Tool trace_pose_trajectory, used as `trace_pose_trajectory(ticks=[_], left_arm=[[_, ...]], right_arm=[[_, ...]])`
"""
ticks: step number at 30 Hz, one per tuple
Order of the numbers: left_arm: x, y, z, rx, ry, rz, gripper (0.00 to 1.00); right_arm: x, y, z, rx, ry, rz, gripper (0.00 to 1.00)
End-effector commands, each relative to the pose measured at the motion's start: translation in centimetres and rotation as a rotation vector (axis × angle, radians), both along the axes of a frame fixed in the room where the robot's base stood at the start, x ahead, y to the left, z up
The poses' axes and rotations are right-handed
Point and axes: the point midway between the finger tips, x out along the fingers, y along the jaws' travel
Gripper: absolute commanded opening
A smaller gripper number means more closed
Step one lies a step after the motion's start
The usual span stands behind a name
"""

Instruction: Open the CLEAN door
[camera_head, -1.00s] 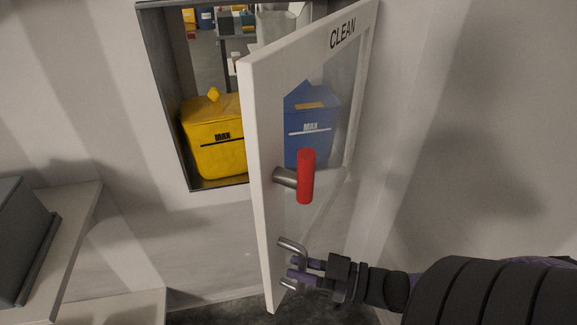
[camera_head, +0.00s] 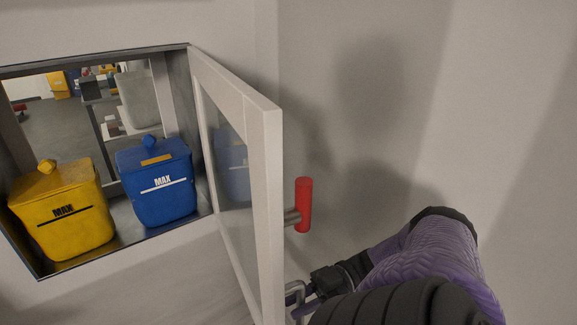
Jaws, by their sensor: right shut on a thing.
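The CLEAN door (camera_head: 262,190) is a white-framed glass door, hinged at the right side of a wall opening. It stands wide open, seen nearly edge-on, and its lettering is out of sight. A red handle (camera_head: 304,204) on a metal stem sticks out from its outer face. Below it is a metal pull handle (camera_head: 296,292), partly cut off near the bottom of the view. My right gripper (camera_head: 305,300) is at this pull handle, shut on it, mostly hidden by my arm. My left gripper is not in view.
Inside the opening (camera_head: 105,52) stand a yellow container (camera_head: 62,222) and a blue container (camera_head: 157,190), both marked MAX. A room with shelves shows through behind them. The wall to the right of the door is bare, with my arm's shadow on it.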

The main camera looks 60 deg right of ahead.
Motion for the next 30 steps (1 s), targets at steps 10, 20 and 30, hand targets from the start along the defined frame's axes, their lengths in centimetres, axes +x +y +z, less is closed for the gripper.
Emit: trace_pose_trajectory(ticks=[10,20,30], left_arm=[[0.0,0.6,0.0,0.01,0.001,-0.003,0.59],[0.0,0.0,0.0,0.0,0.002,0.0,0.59],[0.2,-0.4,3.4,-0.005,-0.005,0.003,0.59]], right_arm=[[-0.2,-0.1,-0.1,-0.001,0.005,-0.001,0.0],[-0.1,-0.1,-0.1,0.0,0.001,-0.002,0.57],[-0.1,-0.1,4.0,-0.001,0.0,0.001,0.57]])
